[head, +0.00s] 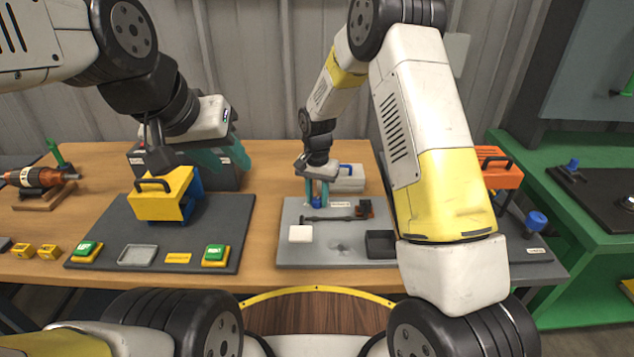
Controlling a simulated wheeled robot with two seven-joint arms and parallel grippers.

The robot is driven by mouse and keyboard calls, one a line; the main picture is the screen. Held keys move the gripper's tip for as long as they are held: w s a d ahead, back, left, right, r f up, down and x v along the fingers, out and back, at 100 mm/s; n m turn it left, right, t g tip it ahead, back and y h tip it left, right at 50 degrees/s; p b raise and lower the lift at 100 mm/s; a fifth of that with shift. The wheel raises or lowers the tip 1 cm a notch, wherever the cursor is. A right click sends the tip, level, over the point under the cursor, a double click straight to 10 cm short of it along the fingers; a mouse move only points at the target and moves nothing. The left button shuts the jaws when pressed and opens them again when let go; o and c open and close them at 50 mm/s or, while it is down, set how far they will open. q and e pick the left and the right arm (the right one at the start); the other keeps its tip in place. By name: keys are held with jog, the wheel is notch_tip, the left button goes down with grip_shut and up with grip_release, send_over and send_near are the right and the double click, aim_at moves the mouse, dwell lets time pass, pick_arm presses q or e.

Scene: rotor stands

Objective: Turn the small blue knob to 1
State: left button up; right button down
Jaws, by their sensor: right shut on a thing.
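A small blue knob (317,203) stands at the back of the light grey board (290,256) in the middle of the table. My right gripper (318,190) comes down from above with its teal fingers shut around this knob. The fingers hide part of the knob, and its number marks are too small to read. My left gripper (222,158) hangs empty behind the yellow box, its teal fingers apart in front of a dark grey case (225,178).
The grey board also bears a white square block (300,233), a dark rod with a red-black end (363,210) and a black tray (380,244). A yellow handled box (160,197) and green buttons (86,248) are at left. Another blue knob (536,220) is at right.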

jog(key=n, duration=0.5)
jog(key=shift+n, duration=0.3)
jog(key=n, duration=0.5)
jog(key=shift+n, duration=0.3)
jog(key=n, duration=1)
jog(key=shift+n, duration=0.4)
jog(key=c, duration=1.1)
grip_release()
